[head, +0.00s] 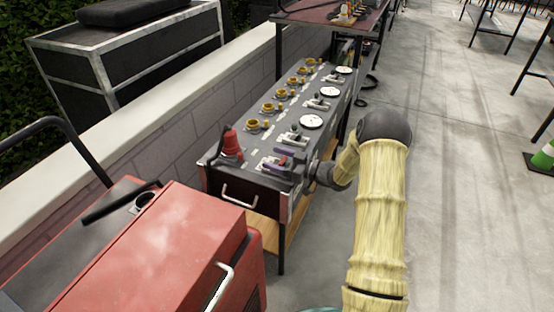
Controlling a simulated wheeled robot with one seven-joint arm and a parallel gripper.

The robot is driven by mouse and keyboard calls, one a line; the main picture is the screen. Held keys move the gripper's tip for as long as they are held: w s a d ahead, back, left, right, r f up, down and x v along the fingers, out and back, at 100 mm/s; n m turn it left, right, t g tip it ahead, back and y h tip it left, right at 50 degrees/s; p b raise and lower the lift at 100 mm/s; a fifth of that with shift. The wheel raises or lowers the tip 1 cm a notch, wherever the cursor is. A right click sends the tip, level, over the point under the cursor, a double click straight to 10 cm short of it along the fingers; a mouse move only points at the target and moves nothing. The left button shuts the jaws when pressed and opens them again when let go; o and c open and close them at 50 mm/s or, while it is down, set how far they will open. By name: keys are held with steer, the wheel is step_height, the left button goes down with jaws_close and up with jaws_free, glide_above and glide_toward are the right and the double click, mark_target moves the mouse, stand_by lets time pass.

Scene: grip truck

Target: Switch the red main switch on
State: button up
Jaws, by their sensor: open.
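The red main switch (231,143) appears as a red, tapered, upright part at the near left end of the grey control panel (262,146). Whether it is on or off cannot be told at this size. My gripper (274,160) is over the near right part of the panel, to the right of the red switch and apart from it. Its jaws point left toward the switch and are open, with nothing seen between them. The gripper hides a small part of the panel's near right top.
Yellow knobs (253,125) and white round gauges (311,122) run along the panel. A red machine (160,245) stands close at the near left. A low wall (190,95) runs behind the panel. The concrete floor (450,150) at the right is mostly clear.

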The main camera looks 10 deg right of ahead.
steer(key=c, duration=1)
steer(key=shift+r+p, duration=0.1)
steer(key=shift+p, duration=0.25)
steer(key=shift+r+h+p, duration=0.1)
steer(key=shift+h+p, duration=0.2)
steer(key=shift+p, duration=0.1)
steer(key=shift+w+a+g+h+p, duration=0.15)
steer(key=shift+g+h+p, duration=0.3)
steer(key=shift+p, duration=0.55)
steer(key=shift+a+g+h+p, duration=0.15)
steer(key=shift+g+h+p, duration=0.1)
steer(key=shift+p, duration=0.45)
steer(key=shift+f, duration=0.3)
